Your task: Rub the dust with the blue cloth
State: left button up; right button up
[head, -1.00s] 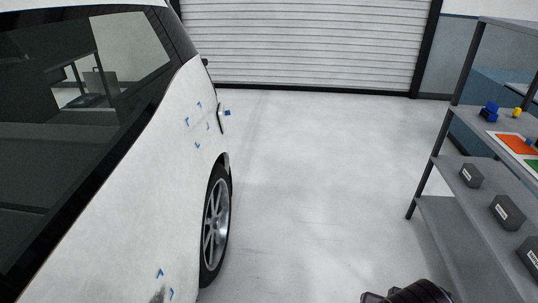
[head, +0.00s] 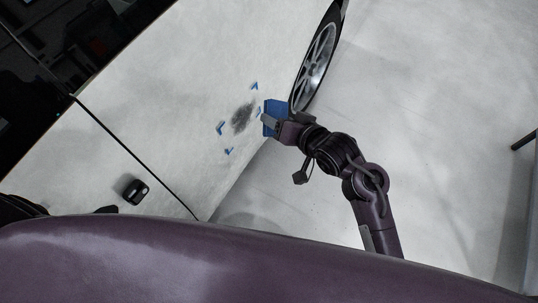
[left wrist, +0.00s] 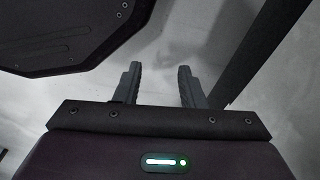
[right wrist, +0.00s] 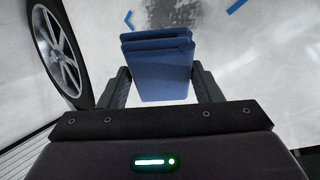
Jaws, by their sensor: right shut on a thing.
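The dust (head: 242,117) is a dark grey smudge on the white car panel (head: 190,75), framed by small blue corner marks in the head view. My right gripper (head: 270,121) is shut on the folded blue cloth (head: 277,108) just right of the dust, close to the panel; I cannot tell if the cloth touches it. In the right wrist view the cloth (right wrist: 162,70) sits between the fingers of my right gripper (right wrist: 160,78), its folded end forward. My left gripper (left wrist: 159,68) is open and empty in the left wrist view.
The car's wheel (head: 319,62) is just above and right of the cloth. A small black fitting (head: 135,190) sits on the car at lower left. Pale floor (head: 440,150) right of my right arm is clear, with a dark post (head: 524,141) at the right edge.

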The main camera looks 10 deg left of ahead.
aim_at(236, 130)
pick_arm(q)
jog(key=w+d+b, duration=0.2)
jog(key=w+b, duration=0.5)
jog(key=b, duration=0.1)
pick_arm(e)
jog(key=s+a+f+m+t+y, duration=0.1)
jog(key=s+a+f+t+y, duration=0.2)
jog(key=f+y, duration=0.55)
pick_arm(q)
notch_tip(236, 130, up, 11)
jog(key=w+d+b, duration=0.1)
jog(key=b, duration=0.1)
jog(key=shift+w+d+m+b, duration=0.15)
jog(key=shift+d+m+b, duration=0.15)
jog(key=shift+d+b, duration=0.05)
pick_arm(e)
jog(key=shift+t+h, duration=0.3)
jog(key=shift+h, duration=0.35)
jog(key=shift+w+a+f, duration=0.3)
jog(key=shift+a+f, duration=0.05)
jog(key=shift+a, duration=0.45)
jog(key=shift+w+a+f, duration=0.25)
jog(key=shift+a+f, duration=0.05)
jog(key=shift+a, duration=0.55)
jog(key=shift+w+a+f, duration=0.3)
jog(key=shift+a+f, duration=0.05)
jog(key=shift+a, duration=0.45)
